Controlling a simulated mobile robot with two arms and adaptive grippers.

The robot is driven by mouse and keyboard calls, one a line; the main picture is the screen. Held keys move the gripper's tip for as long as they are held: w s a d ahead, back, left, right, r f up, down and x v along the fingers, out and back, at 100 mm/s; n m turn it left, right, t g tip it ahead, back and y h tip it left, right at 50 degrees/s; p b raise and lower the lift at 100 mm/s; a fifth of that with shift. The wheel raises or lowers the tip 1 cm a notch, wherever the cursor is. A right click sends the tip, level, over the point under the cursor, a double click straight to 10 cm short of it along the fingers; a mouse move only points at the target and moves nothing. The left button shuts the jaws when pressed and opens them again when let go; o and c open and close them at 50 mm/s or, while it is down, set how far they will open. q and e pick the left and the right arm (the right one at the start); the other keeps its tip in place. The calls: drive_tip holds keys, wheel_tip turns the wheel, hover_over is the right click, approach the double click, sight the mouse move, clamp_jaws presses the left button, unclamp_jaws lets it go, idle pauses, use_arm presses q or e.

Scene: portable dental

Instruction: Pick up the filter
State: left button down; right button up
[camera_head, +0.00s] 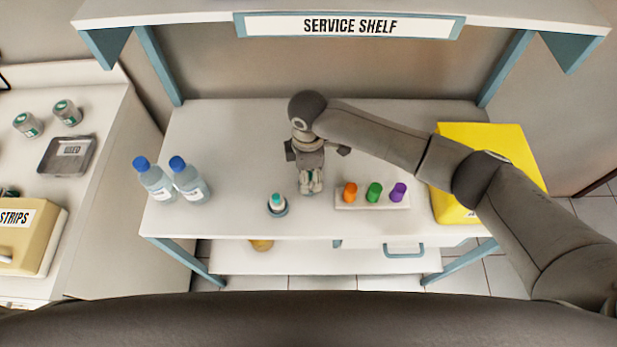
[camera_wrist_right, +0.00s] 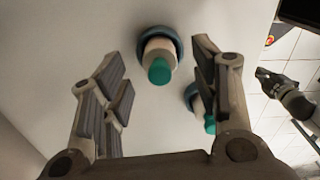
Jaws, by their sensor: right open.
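A small pale filter-like piece with a teal top (camera_wrist_right: 160,60) stands in a blue-grey ring on the white table. In the right wrist view it lies between the spread fingers of my right gripper (camera_head: 311,182); in the head view the gripper mostly hides it. My right gripper is open and points down over it, and I see no grip on it. A second similar piece (camera_head: 277,203) stands in its own ring to the left and nearer the front edge; it also shows in the right wrist view (camera_wrist_right: 209,122), partly behind a finger. A dark gripper, apparently my left (camera_wrist_right: 285,95), shows at the right there; its jaws are unclear.
Two blue-capped bottles (camera_head: 171,180) stand on the left. A white tray (camera_head: 372,205) with orange, green and purple pieces is close on the right. A yellow box (camera_head: 500,145) stands beyond it, under my right arm. The service shelf (camera_head: 350,25) overhangs the back.

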drive_tip(key=shift+f, duration=1.1)
drive_tip(key=c, duration=0.9)
drive_tip(key=shift+r, duration=0.1)
